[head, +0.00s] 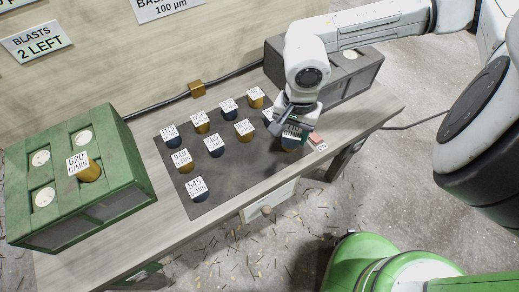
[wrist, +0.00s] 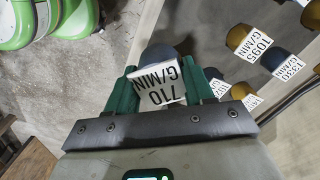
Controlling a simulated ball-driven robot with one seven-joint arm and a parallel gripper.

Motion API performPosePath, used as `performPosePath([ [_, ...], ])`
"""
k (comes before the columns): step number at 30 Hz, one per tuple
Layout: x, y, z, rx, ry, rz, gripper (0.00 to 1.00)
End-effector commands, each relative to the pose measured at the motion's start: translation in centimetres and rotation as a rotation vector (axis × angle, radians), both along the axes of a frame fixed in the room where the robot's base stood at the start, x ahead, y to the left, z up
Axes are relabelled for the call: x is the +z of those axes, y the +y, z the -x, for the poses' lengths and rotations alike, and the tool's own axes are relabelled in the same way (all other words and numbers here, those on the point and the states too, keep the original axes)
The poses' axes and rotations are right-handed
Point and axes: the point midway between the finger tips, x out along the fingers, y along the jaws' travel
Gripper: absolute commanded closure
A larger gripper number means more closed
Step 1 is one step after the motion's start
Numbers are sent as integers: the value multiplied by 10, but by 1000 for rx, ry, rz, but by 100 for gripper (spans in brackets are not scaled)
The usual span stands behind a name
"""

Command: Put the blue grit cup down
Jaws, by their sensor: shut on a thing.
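The blue grit cup (wrist: 160,54), with a white tag reading 710 G/MIN, is between the green fingers of my gripper (wrist: 172,92) in the wrist view. My gripper is shut on it. In the head view my gripper (head: 290,120) is over the right end of the dark mat (head: 228,160) on the bench, and mostly hides the held cup. I cannot tell whether the held cup touches the mat.
Several tagged blue and gold cups stand on the mat, among them a blue one (head: 201,192) at the front. A green box (head: 110,205) with a gold cup stands left; a grey box (head: 350,75) stands behind my gripper. A pink ON button (head: 316,138) is right of the mat.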

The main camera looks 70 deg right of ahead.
Motion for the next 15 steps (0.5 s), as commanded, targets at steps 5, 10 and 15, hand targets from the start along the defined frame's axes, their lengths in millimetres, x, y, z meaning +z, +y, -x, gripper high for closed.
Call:
performPosePath([
  [5,-23,17,-33,0,-1,-6,84],
  [10,-49,25,-53,-1,0,-4,84],
  [15,-62,28,-62,-2,-1,-1,84],
])
